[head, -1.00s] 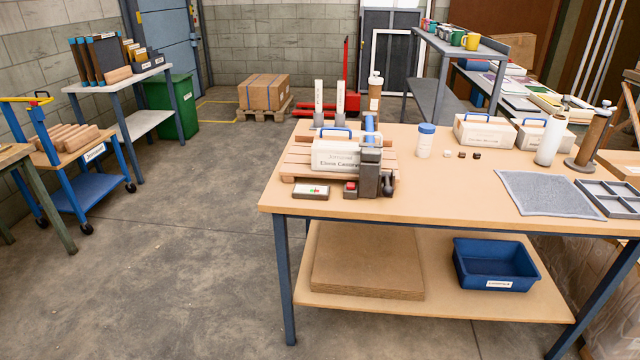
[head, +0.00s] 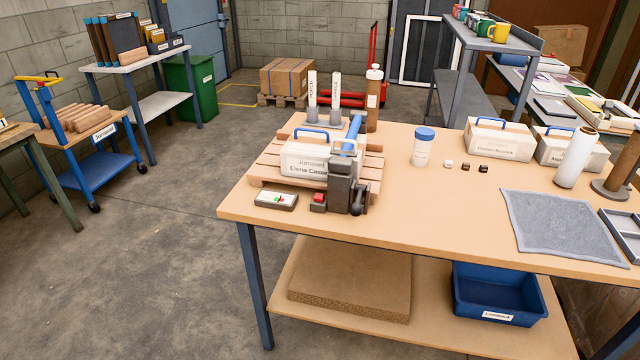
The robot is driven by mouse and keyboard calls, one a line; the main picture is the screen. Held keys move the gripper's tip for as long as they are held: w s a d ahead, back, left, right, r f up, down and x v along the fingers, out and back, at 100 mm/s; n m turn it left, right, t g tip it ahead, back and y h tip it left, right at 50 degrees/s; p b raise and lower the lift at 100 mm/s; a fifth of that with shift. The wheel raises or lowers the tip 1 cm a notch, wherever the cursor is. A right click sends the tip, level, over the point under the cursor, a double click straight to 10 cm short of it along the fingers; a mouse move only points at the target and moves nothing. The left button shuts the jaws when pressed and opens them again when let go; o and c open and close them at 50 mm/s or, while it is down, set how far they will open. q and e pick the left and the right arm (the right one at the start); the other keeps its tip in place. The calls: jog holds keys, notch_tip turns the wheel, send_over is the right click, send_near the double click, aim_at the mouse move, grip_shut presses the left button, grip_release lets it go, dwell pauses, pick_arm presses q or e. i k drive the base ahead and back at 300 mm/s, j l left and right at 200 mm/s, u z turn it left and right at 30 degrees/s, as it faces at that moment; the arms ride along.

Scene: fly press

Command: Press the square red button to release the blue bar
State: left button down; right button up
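A red button (head: 318,198) sits on a small dark block at the front of the fly press, near the front left of the workbench (head: 420,235). The dark grey press body (head: 340,184) stands just right of it. A blue bar (head: 354,132) rises behind the press body, by the right end of a white labelled case with a blue handle (head: 305,160). The case lies on a wooden pallet (head: 262,176). A flat box with a red and green mark (head: 276,200) lies left of the button. Neither of my grippers is in view.
A white jar with a blue lid (head: 422,147), several small blocks (head: 466,167) and a grey mat (head: 560,224) stand or lie to the right. The bench front between press and mat is clear. A blue bin (head: 497,297) is on the lower shelf. Open floor lies left.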

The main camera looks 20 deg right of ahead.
aim_at(319, 197)
jog(key=i+l+u, duration=0.1)
jog(key=l, duration=2)
jog(key=i+u, duration=0.05)
